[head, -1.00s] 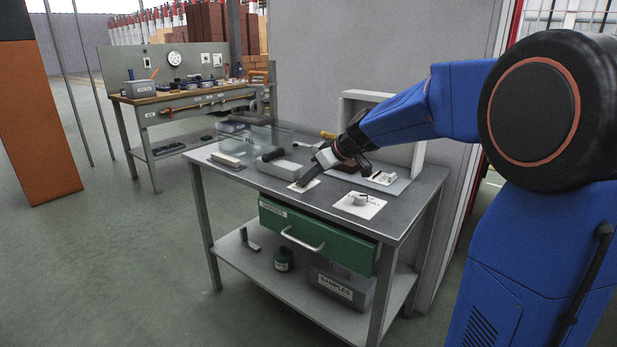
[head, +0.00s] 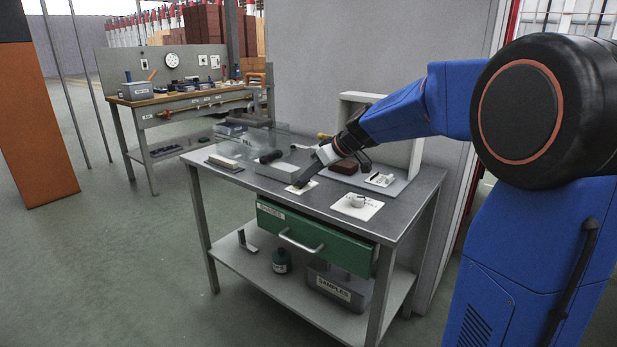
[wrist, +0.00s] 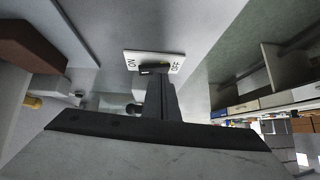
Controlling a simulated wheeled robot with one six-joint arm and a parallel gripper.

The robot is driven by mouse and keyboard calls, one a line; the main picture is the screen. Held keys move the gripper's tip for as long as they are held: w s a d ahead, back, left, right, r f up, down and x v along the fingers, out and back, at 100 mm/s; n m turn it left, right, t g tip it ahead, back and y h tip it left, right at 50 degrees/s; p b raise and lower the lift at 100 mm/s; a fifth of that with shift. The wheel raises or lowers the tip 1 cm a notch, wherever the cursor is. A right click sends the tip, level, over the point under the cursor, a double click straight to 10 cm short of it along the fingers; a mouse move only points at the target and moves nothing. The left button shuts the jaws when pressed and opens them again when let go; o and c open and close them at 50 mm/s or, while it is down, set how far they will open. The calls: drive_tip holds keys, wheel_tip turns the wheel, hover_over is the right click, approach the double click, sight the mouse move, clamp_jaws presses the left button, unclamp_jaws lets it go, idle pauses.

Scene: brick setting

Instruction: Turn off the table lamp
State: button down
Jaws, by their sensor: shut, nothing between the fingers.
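A white switch plate marked ON and OFF (wrist: 172,58) lies on the grey table, with a dark switch piece (wrist: 153,69) on it. In the head view the plate (head: 305,187) is partly hidden by my gripper (head: 298,184). My gripper (wrist: 161,82) is shut and empty, pointing down with its tips at the switch. I cannot tell whether they touch it or which way the switch is set. I cannot make out a table lamp in either view.
A plate with a round knob (head: 358,206) lies right of my gripper. A green drawer (head: 320,236) is under the tabletop (head: 240,182). The floor at left is clear.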

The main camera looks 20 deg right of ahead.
drive_tip(key=r, duration=0.4)
drive_tip(key=shift+s+a, duration=0.25)
drive_tip(key=s+a+v, duration=0.1)
drive_tip(key=v, duration=0.8)
drive_tip(key=shift+s, duration=0.25)
drive_tip(key=shift+d, duration=0.1)
drive_tip(key=s+f+m+h, duration=0.2)
drive_tip(key=s+f, duration=0.4)
drive_tip(key=s, duration=0.6)
drive_tip(key=s+d+f+m+g+h, duration=0.1)
drive_tip(key=s+f+m+h, duration=0.1)
drive_tip(key=s+f, duration=0.5)
drive_tip(key=s+f+m+g+h, duration=0.1)
drive_tip(key=s+f, duration=0.6)
drive_tip(key=s, duration=1)
drive_tip(key=shift+d+m+h, duration=0.35)
drive_tip(key=shift+m+h, duration=0.05)
drive_tip(key=shift+m, duration=0.5)
drive_tip(key=shift+s, duration=0.1)
